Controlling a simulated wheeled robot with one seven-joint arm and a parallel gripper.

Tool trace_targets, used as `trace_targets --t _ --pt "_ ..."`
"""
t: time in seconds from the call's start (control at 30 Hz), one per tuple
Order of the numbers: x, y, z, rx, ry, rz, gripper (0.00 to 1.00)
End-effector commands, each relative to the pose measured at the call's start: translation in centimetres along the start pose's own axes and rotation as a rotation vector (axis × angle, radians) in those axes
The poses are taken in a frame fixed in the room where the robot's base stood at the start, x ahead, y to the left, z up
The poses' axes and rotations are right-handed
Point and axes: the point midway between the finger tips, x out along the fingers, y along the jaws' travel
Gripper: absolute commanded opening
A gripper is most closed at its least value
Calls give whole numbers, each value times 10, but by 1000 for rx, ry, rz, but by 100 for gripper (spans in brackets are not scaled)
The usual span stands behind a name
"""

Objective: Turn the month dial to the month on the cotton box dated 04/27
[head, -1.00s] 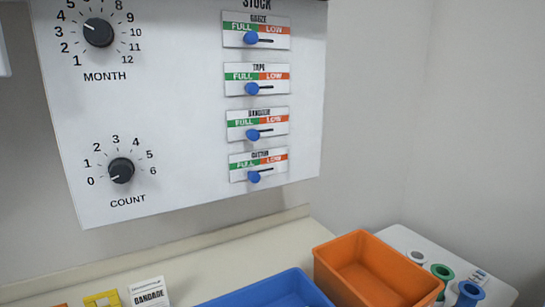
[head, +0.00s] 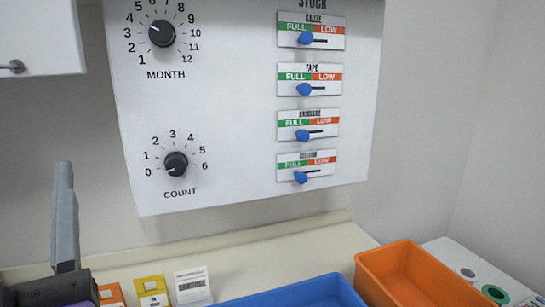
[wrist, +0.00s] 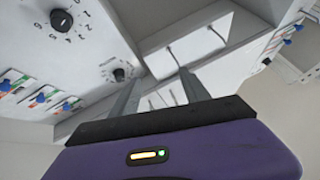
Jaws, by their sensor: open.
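The month dial (head: 162,33) is a black knob at the upper left of the white wall panel (head: 235,110) in the head view. Its white mark points up and left, seemingly near 4. My gripper (head: 64,215) shows at the lower left of the head view, one grey finger upright, left of the panel and apart from the dial. In the wrist view my gripper (wrist: 161,74) has its two fingers apart with nothing between them. No box reading cotton or 04/27 can be made out; the small boxes on the counter are partly cut off.
The count dial (head: 176,163) sits below the month dial. Several blue stock sliders (head: 305,89) line the panel's right. A white bandage box (head: 192,287), a yellow box (head: 152,290), a blue bin (head: 290,295) and an orange bin (head: 405,285) stand below. A white cabinet (head: 40,40) is at upper left.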

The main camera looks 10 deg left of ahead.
Motion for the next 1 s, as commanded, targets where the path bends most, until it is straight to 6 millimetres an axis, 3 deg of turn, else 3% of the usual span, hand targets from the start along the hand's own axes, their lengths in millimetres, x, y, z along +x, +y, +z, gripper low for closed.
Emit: trace_targets --t 0.03,0.2,0.43,0.73,1.0 --pt "-16 16 19 -38 -21 -5 54" --pt "-66 62 62 -133 -68 -16 54" --pt "-148 126 98 -223 -144 17 54" --pt "-266 200 111 -290 -266 139 54" --pt "-376 243 99 -307 -403 318 54"
